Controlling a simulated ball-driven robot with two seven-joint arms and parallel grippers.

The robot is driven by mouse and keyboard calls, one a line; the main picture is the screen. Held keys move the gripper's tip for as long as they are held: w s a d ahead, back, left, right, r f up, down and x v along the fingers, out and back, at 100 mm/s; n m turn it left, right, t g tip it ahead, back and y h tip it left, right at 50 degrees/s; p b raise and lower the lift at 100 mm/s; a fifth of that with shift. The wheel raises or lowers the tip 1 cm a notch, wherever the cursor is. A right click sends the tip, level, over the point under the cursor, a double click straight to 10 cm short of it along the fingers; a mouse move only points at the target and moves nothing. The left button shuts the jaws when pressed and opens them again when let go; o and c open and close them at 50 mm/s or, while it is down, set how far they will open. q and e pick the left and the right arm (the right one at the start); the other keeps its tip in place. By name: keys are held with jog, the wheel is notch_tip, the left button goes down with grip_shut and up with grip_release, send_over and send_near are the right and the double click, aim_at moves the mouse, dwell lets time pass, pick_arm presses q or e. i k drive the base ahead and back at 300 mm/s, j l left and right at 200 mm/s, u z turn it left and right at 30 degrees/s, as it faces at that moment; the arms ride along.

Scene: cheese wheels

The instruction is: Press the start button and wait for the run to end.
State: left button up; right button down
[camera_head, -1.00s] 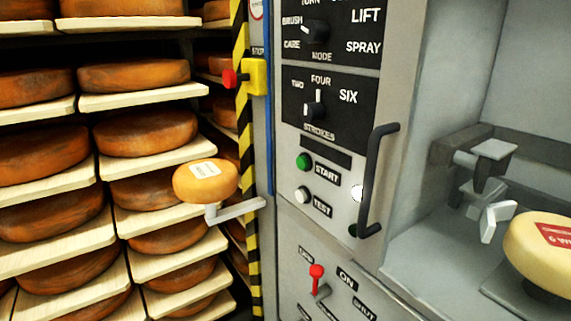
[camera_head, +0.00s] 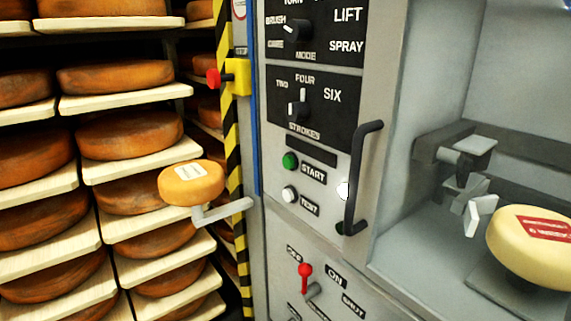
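The green start button (camera_head: 290,160) sits on the grey control panel, left of the START label (camera_head: 313,172). A white test button (camera_head: 289,194) is below it, beside the TEST label. The strokes knob (camera_head: 297,108) points up toward FOUR. The mode knob (camera_head: 297,30) points left toward BRUSH. A red lever (camera_head: 305,271) stands lower on the panel near the ON label. Neither of my grippers shows in the view. Nothing covers the start button.
A black handle (camera_head: 362,180) juts out right of the buttons. A pale cheese wheel with a red label (camera_head: 531,243) sits in the open bay at right. A small labelled cheese (camera_head: 191,183) rests on a bracket at left. Shelves of brown wheels (camera_head: 130,134) fill the left side.

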aim_at(288, 162)
jog(key=i+j, duration=0.1)
jog(key=j, duration=0.45)
jog(key=i+j, duration=0.1)
jog(key=j, duration=0.4)
jog(key=i+j+z, duration=0.1)
jog(key=j, duration=0.45)
jog(key=i+j, duration=0.1)
jog(key=j, duration=0.4)
